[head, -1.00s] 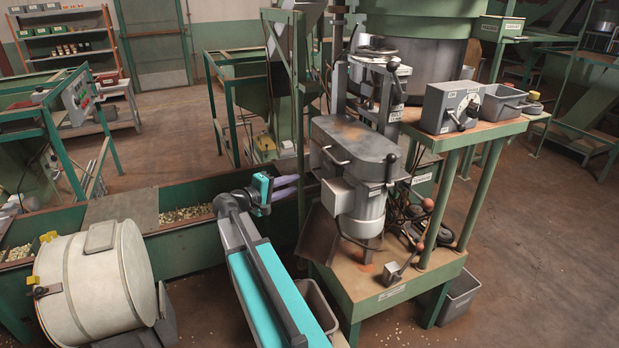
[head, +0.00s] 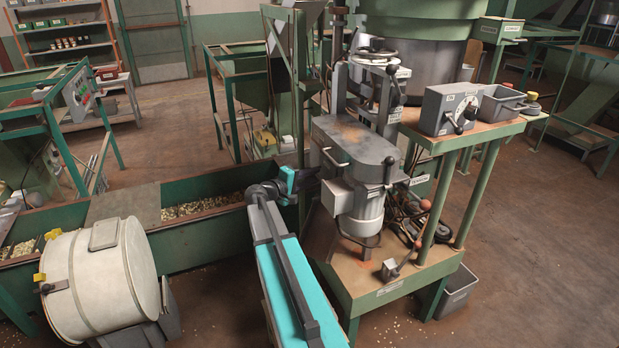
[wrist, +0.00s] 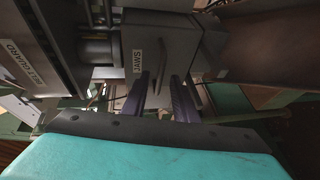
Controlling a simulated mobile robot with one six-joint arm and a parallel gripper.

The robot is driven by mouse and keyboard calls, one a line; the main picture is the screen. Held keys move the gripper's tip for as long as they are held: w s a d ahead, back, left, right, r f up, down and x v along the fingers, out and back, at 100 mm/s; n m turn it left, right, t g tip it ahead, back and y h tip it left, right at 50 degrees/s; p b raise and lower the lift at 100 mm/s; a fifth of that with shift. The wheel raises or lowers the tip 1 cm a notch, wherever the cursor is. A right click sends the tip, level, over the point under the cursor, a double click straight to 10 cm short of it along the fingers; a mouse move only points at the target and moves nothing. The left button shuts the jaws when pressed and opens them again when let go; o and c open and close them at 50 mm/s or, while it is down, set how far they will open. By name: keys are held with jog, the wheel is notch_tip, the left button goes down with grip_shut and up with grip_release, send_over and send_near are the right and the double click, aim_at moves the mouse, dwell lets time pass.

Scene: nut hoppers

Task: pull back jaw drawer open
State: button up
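The jaw drawer (wrist: 175,45) shows in the wrist view as a grey box with a JAWS label on its front. My gripper (wrist: 163,88) is just in front of its lower edge. Its two dark purple fingers stand apart with a gap between them, and their tips reach up to the box. I cannot tell whether they touch it, and a handle is not clear to see. In the head view my gripper (head: 312,182) is at the left side of the grey press machine (head: 352,140); the drawer is not distinct there.
A part with a GUARD label (wrist: 20,62) is at the left in the wrist view. A green trough of nuts (head: 200,206) and a cream drum (head: 85,285) lie left of my arm. The machine's wooden-topped stand (head: 370,272) is close on the right.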

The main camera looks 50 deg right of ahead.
grip_shut()
jog(key=shift+f, duration=0.1)
dwell(1.2)
jog(key=shift+s, duration=0.15)
